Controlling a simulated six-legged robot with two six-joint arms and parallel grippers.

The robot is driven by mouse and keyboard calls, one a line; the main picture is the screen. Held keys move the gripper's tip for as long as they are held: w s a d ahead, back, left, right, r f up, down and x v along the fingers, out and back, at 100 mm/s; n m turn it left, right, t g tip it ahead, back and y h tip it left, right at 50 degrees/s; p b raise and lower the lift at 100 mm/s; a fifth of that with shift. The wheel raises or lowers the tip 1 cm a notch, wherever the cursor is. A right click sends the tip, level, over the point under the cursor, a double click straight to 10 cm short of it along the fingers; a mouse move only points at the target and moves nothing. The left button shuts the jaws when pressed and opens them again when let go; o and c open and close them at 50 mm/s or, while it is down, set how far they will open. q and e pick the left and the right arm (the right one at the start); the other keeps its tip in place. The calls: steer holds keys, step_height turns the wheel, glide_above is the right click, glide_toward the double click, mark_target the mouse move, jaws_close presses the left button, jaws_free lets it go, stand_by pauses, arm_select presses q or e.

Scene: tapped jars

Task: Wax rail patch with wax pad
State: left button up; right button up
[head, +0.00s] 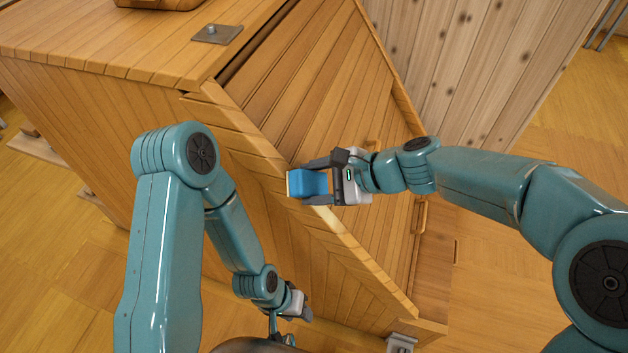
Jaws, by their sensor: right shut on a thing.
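The wax pad (311,184) is a blue block with a pale cream face on its left end. My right gripper (305,183) is shut on it, one dark finger on each side. The pad is over the wooden rail (375,268), which runs diagonally along the edge of the slatted wooden structure. I cannot tell whether its pale face touches the rail. A lighter spot, perhaps the rail patch (326,216), shows just below the pad; the pad and gripper may hide part of it. My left gripper (298,306) is low in the middle, and its jaws are too small to read.
A grey metal plate with a knob (217,34) sits on the wooden top at upper left. A small metal fitting (400,344) is at the rail's lower end. A paler plank wall (480,60) stands at upper right. Open wooden floor (570,130) lies at right.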

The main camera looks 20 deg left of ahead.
mark_target(350, 240)
steer(key=shift+d+f+b, duration=0.75)
steer(key=shift+d+f, duration=0.05)
steer(key=shift+f, duration=0.35)
steer(key=shift+d+f+b, duration=0.25)
steer(key=shift+f+b, duration=0.25)
steer(key=shift+d+f+b, duration=0.7)
steer(key=shift+f+b, duration=0.25)
steer(key=shift+f, duration=0.1)
steer(key=shift+d+f+b, duration=0.7)
steer(key=shift+f+b, duration=0.2)
steer(key=shift+f, duration=0.1)
steer(key=shift+d+f, duration=0.25)
steer(key=shift+d, duration=0.1)
steer(key=shift+d+f+b, duration=0.3)
steer(key=shift+f+b, duration=0.25)
steer(key=shift+b, duration=0.05)
steer(key=shift+d+f+b, duration=0.3)
steer(key=shift+f+b, duration=0.2)
steer(key=shift+b, duration=0.1)
steer(key=shift+d+f+b, duration=0.7)
steer(key=shift+f, duration=0.2)
steer(key=shift+d+f+b, duration=0.7)
steer(key=shift+f, duration=0.15)
steer(key=shift+d+f+b, duration=0.45)
steer(key=shift+f+b, duration=0.15)
steer(key=shift+f, duration=0.15)
steer(key=shift+d+f+b, duration=0.4)
steer(key=shift+f+b, duration=0.15)
steer(key=shift+f, duration=0.15)
